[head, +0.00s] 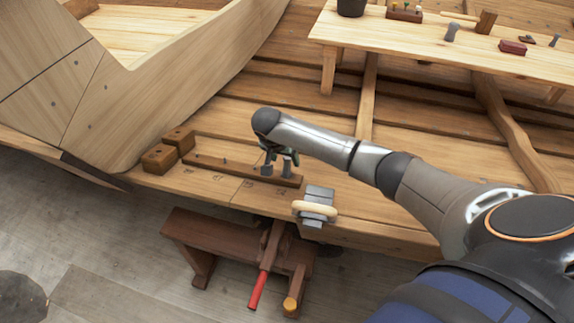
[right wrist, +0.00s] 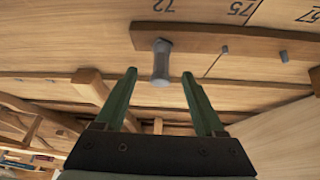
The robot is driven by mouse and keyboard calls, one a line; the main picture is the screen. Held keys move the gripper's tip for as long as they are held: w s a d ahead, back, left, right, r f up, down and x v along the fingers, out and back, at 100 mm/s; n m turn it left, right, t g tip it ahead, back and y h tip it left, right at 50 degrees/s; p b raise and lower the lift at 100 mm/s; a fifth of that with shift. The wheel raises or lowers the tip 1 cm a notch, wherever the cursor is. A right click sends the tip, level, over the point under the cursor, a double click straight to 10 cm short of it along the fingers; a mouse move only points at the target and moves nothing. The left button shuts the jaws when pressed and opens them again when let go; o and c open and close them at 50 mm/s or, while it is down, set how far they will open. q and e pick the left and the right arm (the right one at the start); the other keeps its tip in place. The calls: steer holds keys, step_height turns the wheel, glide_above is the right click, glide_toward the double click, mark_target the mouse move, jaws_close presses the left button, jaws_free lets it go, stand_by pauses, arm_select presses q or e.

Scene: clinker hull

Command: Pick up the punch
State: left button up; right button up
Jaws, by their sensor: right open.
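In the right wrist view, a grey cylinder with a wider round end, which I take to be the punch (right wrist: 161,64), stands at the edge of a brown wooden strip (right wrist: 210,42). My right gripper (right wrist: 160,78) is open, its green fingers to either side of the punch's near end, with gaps showing. In the head view, my right gripper (head: 278,163) reaches down over the strip (head: 222,170); I cannot clearly tell the punch from the fingers there. My left gripper is not in view.
A grey tool with a pale handle (head: 315,208) lies at the plank's front edge. A low brown bench (head: 200,231) with a red-handled tool (head: 258,288) stands below. A back bench (head: 400,40) carries several small tools.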

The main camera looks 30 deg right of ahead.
mark_target(286, 159)
steer(key=shift+w+d+b+x, duration=0.15)
steer(key=shift+b+x, duration=0.1)
steer(key=shift+x, duration=1.05)
steer(key=shift+w+d+b+x, duration=0.1)
steer(key=shift+b+x, duration=0.15)
steer(key=shift+x, duration=1.1)
steer(key=shift+r, duration=0.15)
jaws_close()
